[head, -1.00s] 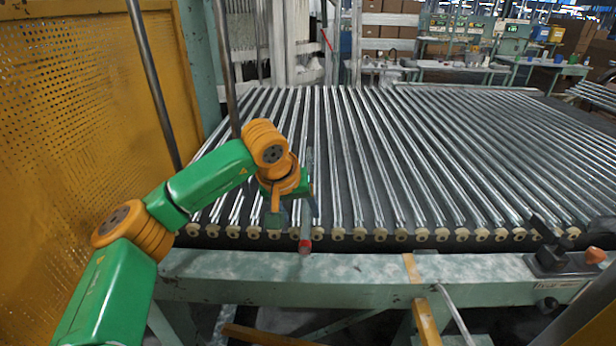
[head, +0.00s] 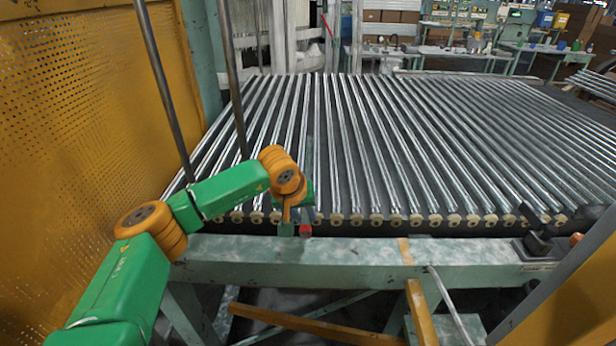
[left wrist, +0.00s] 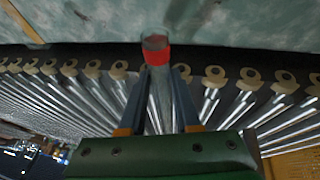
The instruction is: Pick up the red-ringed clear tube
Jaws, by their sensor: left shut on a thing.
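The red-ringed clear tube (head: 305,231) shows its red end in the head view, at the near edge of the roller bed, above the green rail. My left gripper (head: 295,224) is just left of that end and hides part of it. In the left wrist view, the red ring (left wrist: 156,55) and the tube's open end stick out beyond the fingers. There my left gripper (left wrist: 158,88) is shut on the tube's clear body, one finger on each side. The tube's far part is hard to make out among the rollers. My right gripper is not in view.
The bed of long metal rollers (head: 400,150) fills the middle, with pale end caps along its near edge. A worn green rail (head: 380,255) runs in front. A yellow perforated panel (head: 80,110) and upright metal rods (head: 235,80) stand close on the left.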

